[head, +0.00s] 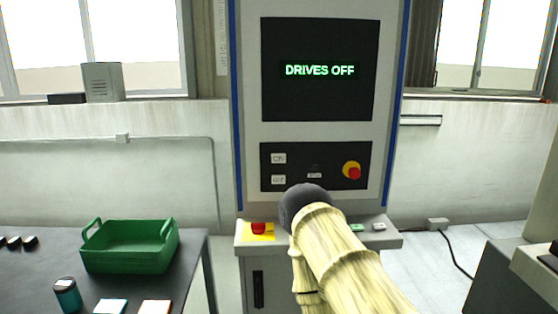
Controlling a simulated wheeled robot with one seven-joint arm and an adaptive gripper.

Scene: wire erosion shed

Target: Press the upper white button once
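The screen (320,100) above reads "DRIVES OFF" in green. My arm, in a pale yellow ribbed cover, reaches up from the lower right. Its dark rounded part overlaps the panel's lower edge, below and right of the white buttons. My gripper is hidden behind the arm.
A red knob on yellow (352,171) is at the panel's right. The ledge holds a red button on a yellow plate (258,230) and a green button (356,227). A dark table (30,262) with a green crate (130,248) stands left. A grey machine (500,275) stands right.

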